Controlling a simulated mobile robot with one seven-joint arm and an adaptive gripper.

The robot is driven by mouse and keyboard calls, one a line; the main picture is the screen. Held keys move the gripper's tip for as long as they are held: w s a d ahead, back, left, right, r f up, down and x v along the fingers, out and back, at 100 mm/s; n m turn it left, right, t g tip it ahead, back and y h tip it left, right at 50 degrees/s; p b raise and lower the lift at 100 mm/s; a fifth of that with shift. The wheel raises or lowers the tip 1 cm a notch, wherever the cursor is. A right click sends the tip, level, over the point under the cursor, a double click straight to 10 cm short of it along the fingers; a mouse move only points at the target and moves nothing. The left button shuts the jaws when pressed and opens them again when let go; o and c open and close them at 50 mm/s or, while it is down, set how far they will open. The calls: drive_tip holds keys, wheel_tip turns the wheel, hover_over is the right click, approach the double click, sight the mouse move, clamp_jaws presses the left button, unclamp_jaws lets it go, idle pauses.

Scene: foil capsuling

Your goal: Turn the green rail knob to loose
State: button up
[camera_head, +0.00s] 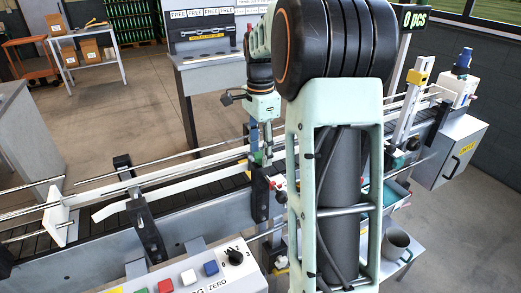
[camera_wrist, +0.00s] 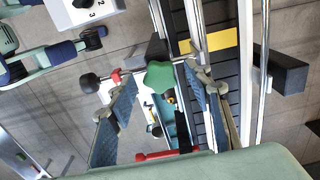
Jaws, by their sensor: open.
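The green rail knob (camera_wrist: 160,77) shows in the wrist view as a lobed green knob beside the conveyor rail. My gripper (camera_wrist: 162,84) is open, with one blue-padded finger on each side of the knob near the fingertips. Narrow gaps show between the knob and both fingers, and I cannot tell whether the fingers reach to its full depth. In the head view my gripper (camera_head: 261,150) points down at the near rail of the conveyor, and the knob there is too small and covered to make out surely.
A black ball knob (camera_wrist: 88,83) with a red collar sits close to the left finger. A red lever (camera_wrist: 165,154) lies below the green knob. The conveyor (camera_head: 190,190) with metal guide rails runs across. A control box (camera_head: 195,275) with colored buttons stands in front.

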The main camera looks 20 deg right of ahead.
drive_tip(key=c, duration=1.1)
drive_tip(key=shift+c, duration=0.2)
